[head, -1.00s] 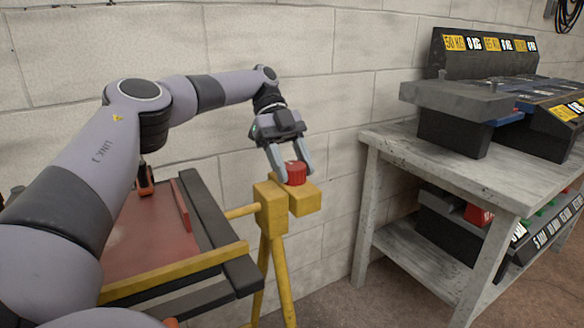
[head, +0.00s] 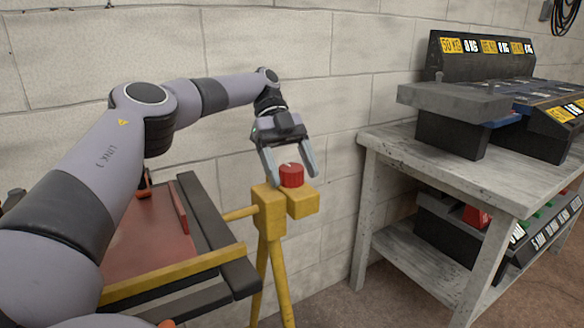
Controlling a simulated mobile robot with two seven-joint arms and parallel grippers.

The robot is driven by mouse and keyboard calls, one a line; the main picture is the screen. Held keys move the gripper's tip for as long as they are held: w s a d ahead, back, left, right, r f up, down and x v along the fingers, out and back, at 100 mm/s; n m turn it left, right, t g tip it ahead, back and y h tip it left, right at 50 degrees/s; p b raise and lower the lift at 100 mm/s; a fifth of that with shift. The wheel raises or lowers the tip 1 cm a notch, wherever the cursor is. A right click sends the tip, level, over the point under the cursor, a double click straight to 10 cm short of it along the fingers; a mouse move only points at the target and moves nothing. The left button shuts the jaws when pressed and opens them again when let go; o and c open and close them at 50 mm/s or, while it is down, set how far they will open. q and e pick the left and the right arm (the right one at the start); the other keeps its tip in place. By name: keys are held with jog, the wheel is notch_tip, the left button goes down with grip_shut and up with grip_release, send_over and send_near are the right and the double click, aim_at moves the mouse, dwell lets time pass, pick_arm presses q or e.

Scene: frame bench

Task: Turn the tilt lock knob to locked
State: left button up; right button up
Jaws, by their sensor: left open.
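The red tilt lock knob (head: 291,176) sits on top of a yellow block (head: 303,203) on the yellow stand (head: 268,216). A small pale mark shows on the knob's top. My left gripper (head: 294,177) is above the knob with its fingers spread, one on each side of it. The fingers look apart from the knob, and I cannot tell whether the tips touch it. My right gripper is not in view.
A red panel (head: 147,238) with dark rails and a yellow bar (head: 175,275) lies left of the stand. A grey workbench (head: 482,183) with dark weight-marked equipment stands at right. A block wall (head: 340,60) is close behind. Floor shows between stand and workbench.

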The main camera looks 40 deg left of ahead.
aim_at(292, 167)
pick_arm(q)
notch_tip(292, 167, up, 8)
jog(key=p, duration=0.4)
jog(key=shift+r, duration=0.15)
notch_tip(292, 167, up, 12)
jog(key=p, duration=1.1)
jog(key=shift+p, duration=0.35)
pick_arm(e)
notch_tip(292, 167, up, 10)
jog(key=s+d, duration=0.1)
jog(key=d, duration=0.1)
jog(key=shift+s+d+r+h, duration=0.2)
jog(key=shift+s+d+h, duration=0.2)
pick_arm(q)
jog(key=shift+d+f, duration=0.1)
jog(key=shift+f, duration=0.1)
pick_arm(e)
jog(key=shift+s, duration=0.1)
